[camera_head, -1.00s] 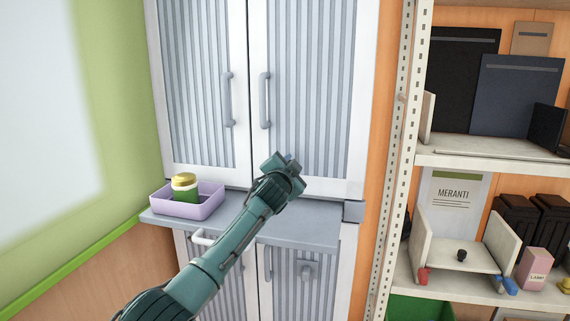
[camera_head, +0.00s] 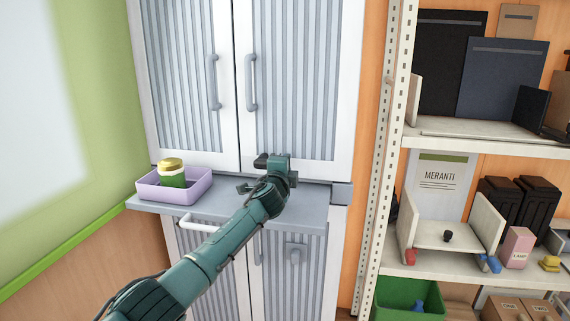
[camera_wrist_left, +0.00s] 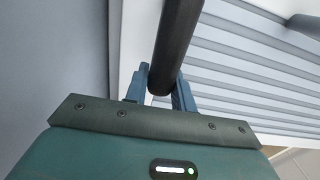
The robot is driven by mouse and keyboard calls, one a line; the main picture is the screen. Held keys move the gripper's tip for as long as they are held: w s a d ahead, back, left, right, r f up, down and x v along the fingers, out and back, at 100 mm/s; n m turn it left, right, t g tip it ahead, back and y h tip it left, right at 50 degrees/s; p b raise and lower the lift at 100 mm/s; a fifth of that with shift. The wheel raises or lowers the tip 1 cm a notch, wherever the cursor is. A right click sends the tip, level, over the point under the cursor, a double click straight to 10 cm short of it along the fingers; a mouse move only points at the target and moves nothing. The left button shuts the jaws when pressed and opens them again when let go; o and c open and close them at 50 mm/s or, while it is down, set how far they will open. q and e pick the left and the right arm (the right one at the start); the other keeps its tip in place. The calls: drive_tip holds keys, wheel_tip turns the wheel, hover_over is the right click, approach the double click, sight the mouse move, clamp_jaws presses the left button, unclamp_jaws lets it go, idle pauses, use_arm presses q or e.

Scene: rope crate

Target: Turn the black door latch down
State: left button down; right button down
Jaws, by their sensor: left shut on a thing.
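The black door latch shows in the left wrist view (camera_wrist_left: 178,42) as a dark round bar whose end lies between the fingers of my left gripper (camera_wrist_left: 162,88). In the head view, a small dark piece of the latch (camera_head: 261,160) shows beside my left gripper (camera_head: 272,163), at the lower edge of the upper cabinet doors (camera_head: 293,164). My left gripper is shut on the latch. My gripper and wrist hide most of the latch in the head view, so its exact angle is hard to tell. My right gripper is not in view.
A grey shelf ledge (camera_head: 312,208) juts out just below the gripper. A lilac tray (camera_head: 150,192) holding a green jar with a yellow lid (camera_head: 172,172) stands on its left. A white drawer-like handle (camera_head: 198,224) is below. An open shelf rack (camera_head: 388,150) stands at the right.

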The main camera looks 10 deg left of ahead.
use_arm(q)
drive_tip(key=shift+f+m, duration=0.1)
drive_tip(key=shift+m, duration=0.2)
drive_tip(key=c, duration=1.2)
unclamp_jaws()
drive_tip(key=shift+o, duration=0.2)
drive_tip(key=s, duration=0.8)
drive_tip(key=s+p, duration=0.1)
drive_tip(key=s, duration=0.4)
drive_tip(key=shift+s+a, duration=0.1)
drive_tip(key=shift+a, duration=0.15)
